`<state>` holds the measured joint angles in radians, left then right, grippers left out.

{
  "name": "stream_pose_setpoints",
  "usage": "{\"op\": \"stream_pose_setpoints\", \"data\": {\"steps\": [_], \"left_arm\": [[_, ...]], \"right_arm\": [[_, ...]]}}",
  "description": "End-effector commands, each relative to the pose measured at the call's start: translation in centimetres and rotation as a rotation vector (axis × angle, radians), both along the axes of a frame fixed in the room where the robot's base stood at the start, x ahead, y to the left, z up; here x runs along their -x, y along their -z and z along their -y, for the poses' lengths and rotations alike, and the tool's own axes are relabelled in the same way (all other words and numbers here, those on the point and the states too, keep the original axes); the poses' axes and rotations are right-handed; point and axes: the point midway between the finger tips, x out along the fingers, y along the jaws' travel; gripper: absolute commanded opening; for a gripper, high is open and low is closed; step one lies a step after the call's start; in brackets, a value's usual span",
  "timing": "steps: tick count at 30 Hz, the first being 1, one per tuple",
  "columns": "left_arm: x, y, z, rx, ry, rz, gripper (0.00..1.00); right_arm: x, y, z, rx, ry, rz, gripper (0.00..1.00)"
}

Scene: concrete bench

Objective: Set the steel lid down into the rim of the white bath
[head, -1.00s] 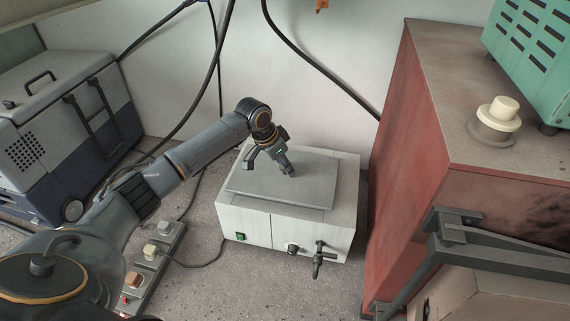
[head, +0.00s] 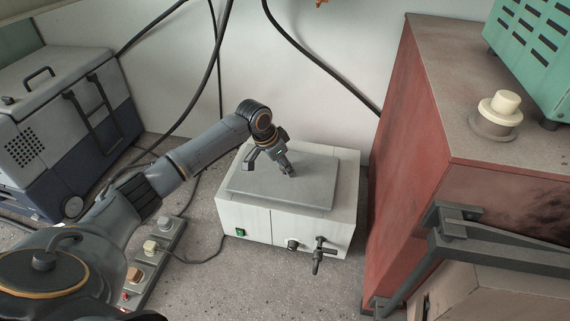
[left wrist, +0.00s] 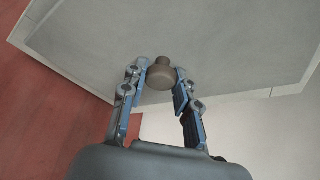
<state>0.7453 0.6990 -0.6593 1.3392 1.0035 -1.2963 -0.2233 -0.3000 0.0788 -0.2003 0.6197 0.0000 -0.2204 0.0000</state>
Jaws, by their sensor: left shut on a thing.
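The steel lid (head: 300,182) is a flat grey plate lying over the top of the white bath (head: 257,226), a box with a green switch and a tap on its front. My left gripper (head: 289,172) reaches down over the lid's middle and is shut on its knob. In the left wrist view the fingers (left wrist: 158,84) stand on either side of the brown-grey round knob (left wrist: 161,73), with the lid (left wrist: 225,45) filling the view behind. The lid hides the bath's opening and the inner rim. I cannot tell if the lid touches the rim. My right gripper is not in view.
A red cabinet (head: 405,170) stands close on the right, with a dark grey bar (head: 490,240) in front. A grey-blue case (head: 60,130) stands at the left. A power strip (head: 155,262) lies left of the bath. Cables hang behind. The floor in front is clear.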

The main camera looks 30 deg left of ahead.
Motion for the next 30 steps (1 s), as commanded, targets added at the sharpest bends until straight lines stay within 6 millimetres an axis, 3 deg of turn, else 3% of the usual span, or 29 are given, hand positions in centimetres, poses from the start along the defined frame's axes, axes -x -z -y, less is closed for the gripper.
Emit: {"op": "stream_pose_setpoints", "data": {"steps": [29, 30], "left_arm": [[-0.09, 0.88, 0.05, 0.002, 0.0, 0.003, 0.0], [-0.09, 0.88, 0.04, 0.002, 0.0, 0.003, 0.36]], "right_arm": [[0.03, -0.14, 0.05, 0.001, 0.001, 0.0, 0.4], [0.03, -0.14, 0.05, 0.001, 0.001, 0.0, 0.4]]}}
